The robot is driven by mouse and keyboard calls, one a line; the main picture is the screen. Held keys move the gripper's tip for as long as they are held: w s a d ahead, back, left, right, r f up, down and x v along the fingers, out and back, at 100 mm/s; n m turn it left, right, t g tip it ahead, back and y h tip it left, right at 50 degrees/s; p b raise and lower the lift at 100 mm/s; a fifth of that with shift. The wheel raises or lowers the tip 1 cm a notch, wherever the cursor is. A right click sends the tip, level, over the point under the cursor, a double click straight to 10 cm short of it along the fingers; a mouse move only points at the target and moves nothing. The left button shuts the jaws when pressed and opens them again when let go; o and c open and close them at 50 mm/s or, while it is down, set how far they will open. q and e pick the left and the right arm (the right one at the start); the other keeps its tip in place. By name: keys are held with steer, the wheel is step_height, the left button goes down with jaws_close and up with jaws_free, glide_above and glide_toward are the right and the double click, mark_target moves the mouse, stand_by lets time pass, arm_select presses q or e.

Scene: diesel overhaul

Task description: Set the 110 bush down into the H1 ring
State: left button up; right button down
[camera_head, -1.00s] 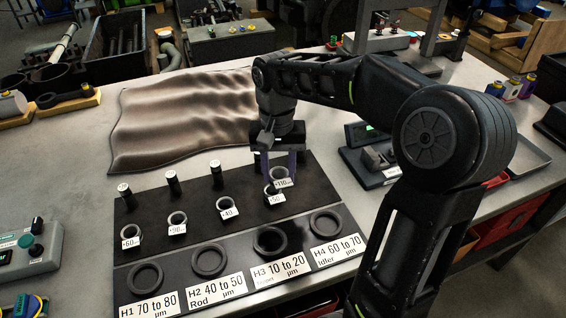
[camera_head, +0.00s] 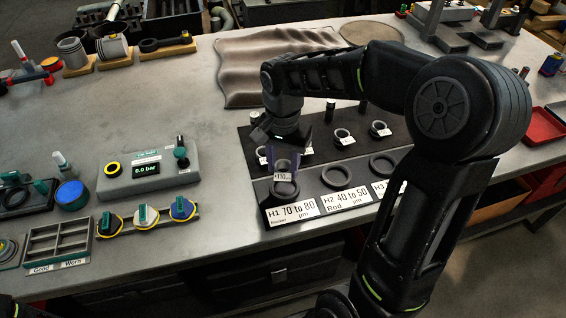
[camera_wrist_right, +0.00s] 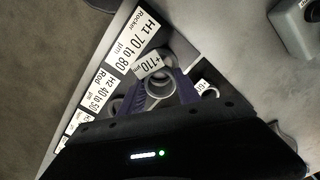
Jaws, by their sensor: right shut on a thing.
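My right gripper (camera_head: 282,158) is shut on the 110 bush, a small grey ring with a white tag (camera_head: 283,177). In the right wrist view, the bush (camera_wrist_right: 158,88) sits between the two purple fingers (camera_wrist_right: 152,97), its tag reading +110. The H1 ring (camera_head: 285,192) is a dark ring on the front strip, behind the label "H1 70 to 80". In the head view the bush appears over the back part of this ring; the gap between them is hard to judge. My left gripper is not in view.
The H2 ring (camera_head: 336,177) and H3 ring (camera_head: 383,166) lie to the right on the same strip. Other tagged bushes, such as one at the back (camera_head: 380,128), stand on the black board behind.

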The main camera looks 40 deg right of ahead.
steer(key=shift+d, duration=0.15)
steer(key=shift+f+b, duration=2.25)
steer(key=shift+f, duration=0.75)
steer(key=shift+s+f, duration=0.1)
